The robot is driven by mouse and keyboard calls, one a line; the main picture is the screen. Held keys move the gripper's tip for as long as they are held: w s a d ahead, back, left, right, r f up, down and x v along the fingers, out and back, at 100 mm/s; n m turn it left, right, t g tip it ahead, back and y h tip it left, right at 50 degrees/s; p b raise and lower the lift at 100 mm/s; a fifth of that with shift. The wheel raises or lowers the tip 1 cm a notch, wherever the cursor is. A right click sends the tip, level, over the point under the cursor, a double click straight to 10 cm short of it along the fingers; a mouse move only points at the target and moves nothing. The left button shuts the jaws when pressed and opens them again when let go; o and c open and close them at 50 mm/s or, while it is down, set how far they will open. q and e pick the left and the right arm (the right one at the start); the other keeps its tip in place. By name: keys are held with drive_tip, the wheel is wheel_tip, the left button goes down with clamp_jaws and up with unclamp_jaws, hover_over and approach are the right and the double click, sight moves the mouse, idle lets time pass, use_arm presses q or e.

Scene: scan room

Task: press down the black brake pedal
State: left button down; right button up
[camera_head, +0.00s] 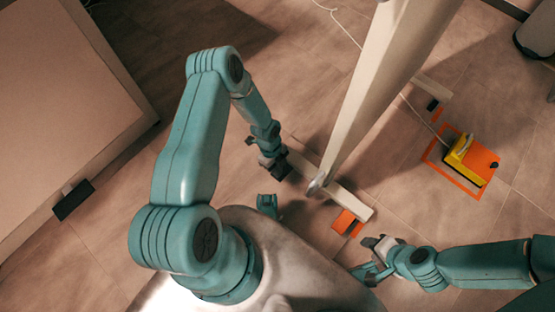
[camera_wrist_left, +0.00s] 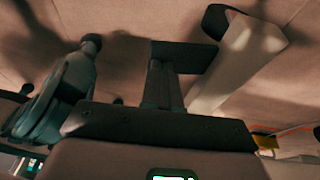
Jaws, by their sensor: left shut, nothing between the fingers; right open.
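A black plate that looks like the pedal (camera_head: 74,201) juts from the lower edge of the large pale table at the left in the head view, beside a small grey bracket. I cannot tell if it is pressed. My left gripper (camera_head: 279,172) is shut and empty, well to the right of the plate, near the end of the pale floor bar. In the left wrist view the dark shut jaws (camera_wrist_left: 178,62) reach forward above the floor; I cannot make out the pedal there. My right gripper (camera_head: 366,261) is open and empty at the lower right, far from the plate.
A pale slanted column (camera_head: 375,85) stands on the floor bar (camera_head: 343,194), with an orange piece (camera_head: 347,222) beside it. A yellow device (camera_head: 464,152) sits on an orange-marked patch at right. A cable crosses the tiles. Floor between left gripper and table is largely clear.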

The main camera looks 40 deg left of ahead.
drive_tip(key=shift+r, duration=0.15)
use_arm(q)
drive_tip(key=shift+s+d+f+t+p, duration=0.1)
drive_tip(key=shift+s+t+p, duration=0.1)
drive_tip(key=shift+t+p, duration=0.45)
drive_tip(key=shift+s+f+t+p, duration=0.25)
drive_tip(key=shift+t+p, duration=0.2)
drive_tip(key=shift+t, duration=0.2)
drive_tip(key=shift+s+a+f+b, duration=0.2)
drive_tip(key=shift+f+b, duration=0.1)
drive_tip(key=shift+f, duration=0.4)
drive_tip(key=shift+r, duration=0.1)
use_arm(e)
drive_tip(key=shift+s+a+r, duration=0.15)
drive_tip(key=shift+s+r, duration=0.4)
drive_tip(key=shift+r, duration=0.15)
use_arm(q)
drive_tip(key=shift+r+m, duration=0.15)
drive_tip(key=shift+m, duration=0.15)
use_arm(e)
drive_tip(key=shift+r, duration=0.15)
use_arm(q)
drive_tip(key=shift+r+p, duration=0.7)
drive_tip(key=shift+p, duration=0.1)
use_arm(e)
drive_tip(key=shift+r, duration=0.55)
